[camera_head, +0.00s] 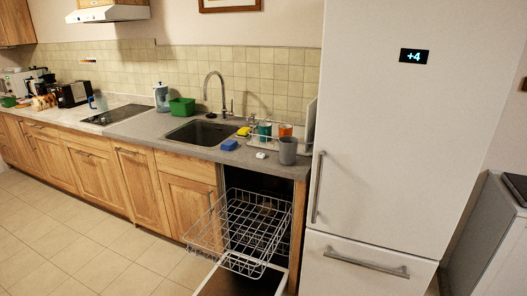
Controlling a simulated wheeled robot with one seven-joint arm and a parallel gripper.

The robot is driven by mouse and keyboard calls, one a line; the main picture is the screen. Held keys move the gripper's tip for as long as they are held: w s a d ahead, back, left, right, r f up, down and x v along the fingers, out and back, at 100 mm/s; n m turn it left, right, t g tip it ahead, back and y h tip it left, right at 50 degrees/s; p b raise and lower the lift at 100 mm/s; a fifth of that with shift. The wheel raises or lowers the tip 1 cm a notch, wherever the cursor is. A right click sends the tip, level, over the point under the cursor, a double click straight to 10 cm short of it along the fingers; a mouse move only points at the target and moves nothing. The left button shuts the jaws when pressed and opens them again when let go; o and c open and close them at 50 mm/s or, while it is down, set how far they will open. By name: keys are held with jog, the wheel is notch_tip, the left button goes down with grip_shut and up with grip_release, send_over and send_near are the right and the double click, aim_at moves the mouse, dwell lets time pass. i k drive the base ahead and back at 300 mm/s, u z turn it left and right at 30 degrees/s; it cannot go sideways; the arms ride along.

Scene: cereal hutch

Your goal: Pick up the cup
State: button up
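A grey cup (288,151) stands upright near the right end of the grey counter, close to the fridge. Behind it, a green-teal cup (264,131) and an orange cup (285,130) are at a wire dish rack; their lower parts are partly hidden. A light blue mug-like thing (98,102) stands far left beside the hob, too small to make out well. My gripper is not in view, so its state is not shown.
A tall white fridge (400,130) stands right. A sink (205,133), blue sponge (229,145) and small white object (261,155) lie left of the grey cup.

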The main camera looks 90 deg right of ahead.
aim_at(288, 151)
jog(key=u, duration=1)
jog(key=i, duration=0.65)
jog(key=z, duration=4.4)
jog(key=i, duration=0.45)
jog(key=z, duration=0.25)
jog(key=k, duration=0.5)
jog(key=z, duration=1)
jog(key=i, duration=0.7)
